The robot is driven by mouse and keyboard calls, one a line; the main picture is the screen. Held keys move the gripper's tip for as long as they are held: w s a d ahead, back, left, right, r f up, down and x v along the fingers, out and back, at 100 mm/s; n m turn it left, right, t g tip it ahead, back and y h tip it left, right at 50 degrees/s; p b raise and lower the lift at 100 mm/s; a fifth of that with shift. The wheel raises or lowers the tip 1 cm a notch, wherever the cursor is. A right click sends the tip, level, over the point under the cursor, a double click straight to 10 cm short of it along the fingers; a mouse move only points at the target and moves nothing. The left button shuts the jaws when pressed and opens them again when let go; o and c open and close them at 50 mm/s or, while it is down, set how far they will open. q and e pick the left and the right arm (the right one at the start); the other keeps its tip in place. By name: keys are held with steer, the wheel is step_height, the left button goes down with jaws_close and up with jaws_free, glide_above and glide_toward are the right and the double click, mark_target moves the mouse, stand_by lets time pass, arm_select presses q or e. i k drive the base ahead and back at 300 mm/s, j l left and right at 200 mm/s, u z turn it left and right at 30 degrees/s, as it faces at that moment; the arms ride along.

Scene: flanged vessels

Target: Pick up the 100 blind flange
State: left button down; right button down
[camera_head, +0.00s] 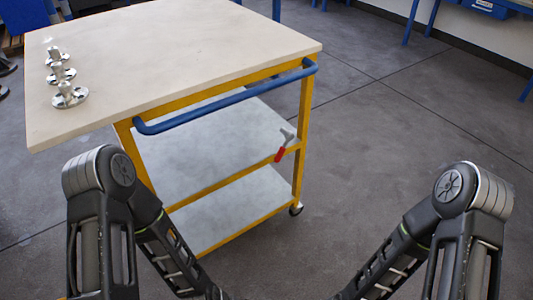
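Several shiny metal flanged pieces stand in a row near the left edge of the cart's top. The nearest flanged piece (70,96) has a round base disc and a raised neck. A middle flanged piece (60,73) and a far flanged piece (54,54) stand behind it. I cannot tell from this view which one, if any, is the 100 blind flange. My two arms come in at the lower left and lower right, well short of the flanges. Both grippers are out of view.
The yellow-framed cart (190,60) has a pale top, two lower shelves and wheels. A blue handle (228,101) runs along its near side. A red-handled item (283,146) sits at the middle shelf's right edge. Grey floor (400,130) to the right is clear.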

mark_target(69, 97)
steer(key=j+u, duration=0.2)
steer(key=j, duration=0.2)
steer(key=i+j+u, duration=0.15)
steer(key=j, duration=0.25)
steer(key=i+j+u, duration=0.2)
steer(key=j, duration=0.2)
steer(key=i+j+u, duration=0.15)
steer(key=j, duration=0.2)
steer(key=k, duration=0.05)
